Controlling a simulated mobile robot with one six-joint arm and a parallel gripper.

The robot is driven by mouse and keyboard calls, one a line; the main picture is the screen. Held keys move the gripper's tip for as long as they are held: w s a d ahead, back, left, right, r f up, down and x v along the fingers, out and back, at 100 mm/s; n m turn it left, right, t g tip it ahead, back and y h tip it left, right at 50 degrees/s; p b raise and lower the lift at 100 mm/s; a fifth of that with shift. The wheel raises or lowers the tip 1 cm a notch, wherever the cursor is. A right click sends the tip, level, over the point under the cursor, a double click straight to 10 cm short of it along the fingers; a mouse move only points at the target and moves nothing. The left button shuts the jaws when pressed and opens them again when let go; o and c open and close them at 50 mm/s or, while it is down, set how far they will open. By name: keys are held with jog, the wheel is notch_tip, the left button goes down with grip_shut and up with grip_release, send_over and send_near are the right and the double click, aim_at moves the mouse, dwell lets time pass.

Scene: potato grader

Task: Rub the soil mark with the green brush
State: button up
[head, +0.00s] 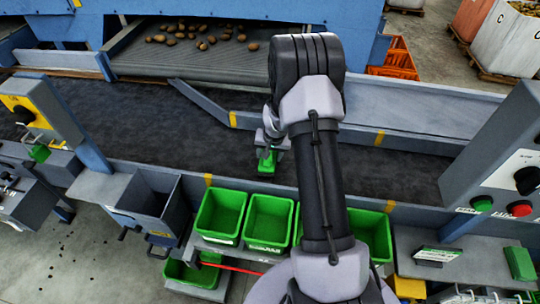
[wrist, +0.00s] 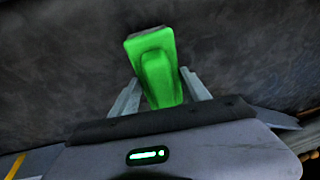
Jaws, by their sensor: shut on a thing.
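The green brush (head: 266,164) is in my gripper (head: 268,152), over the dark conveyor belt (head: 130,120) near its front edge. In the wrist view the brush (wrist: 157,62) stands out between the two fingers of my gripper (wrist: 158,95), which are shut on its sides. Its underside is hidden, so I cannot tell whether it touches the belt. I cannot make out a distinct soil mark on the dark, mottled belt; my arm hides part of it.
Potatoes (head: 205,42) lie on the upper conveyor at the back. A grey diverter bar (head: 205,101) crosses the belt. Green bins (head: 220,212) line the front below the belt. A control box (head: 500,180) with green and red buttons stands at right. The belt's left stretch is clear.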

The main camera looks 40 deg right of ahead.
jog(key=r, duration=0.1)
jog(key=r+p, duration=0.1)
jog(key=shift+s+d+r, duration=0.2)
jog(key=shift+d+r, duration=0.05)
jog(key=shift+r, duration=0.05)
jog(key=shift+w+r+p, duration=0.1)
jog(key=shift+r+p, duration=0.35)
jog(key=shift+r, duration=0.25)
jog(key=shift+r+p, duration=0.9)
jog(key=shift+r, duration=0.6)
